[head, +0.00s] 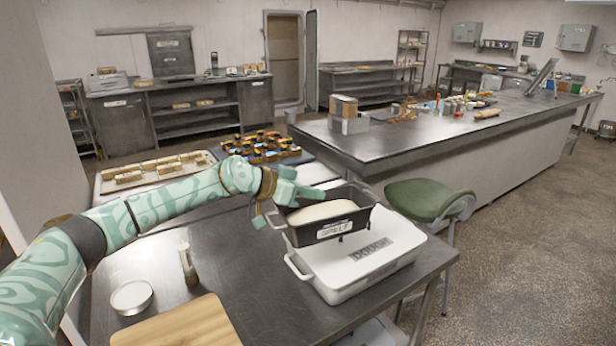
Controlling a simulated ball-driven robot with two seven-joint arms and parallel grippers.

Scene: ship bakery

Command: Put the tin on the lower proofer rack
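The dark loaf tin (345,229) has a white label reading SPELT and pale dough (322,212) inside. It is over the white lidded box marked DOUGH (345,284) at the right of the near steel table; whether it touches the lid is hard to tell. My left gripper (275,203) reaches in from the left and its fingers are at the tin's left end, seemingly closed on its wall. The fingertips are partly hidden. My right gripper is not in view. I cannot identify the lower proofer rack; shelf racks stand far back left (76,118) and far back (411,56).
A tray of loaves (150,172) and several dark jars (262,147) lie behind. A green stool (428,200) stands right, beside open floor.

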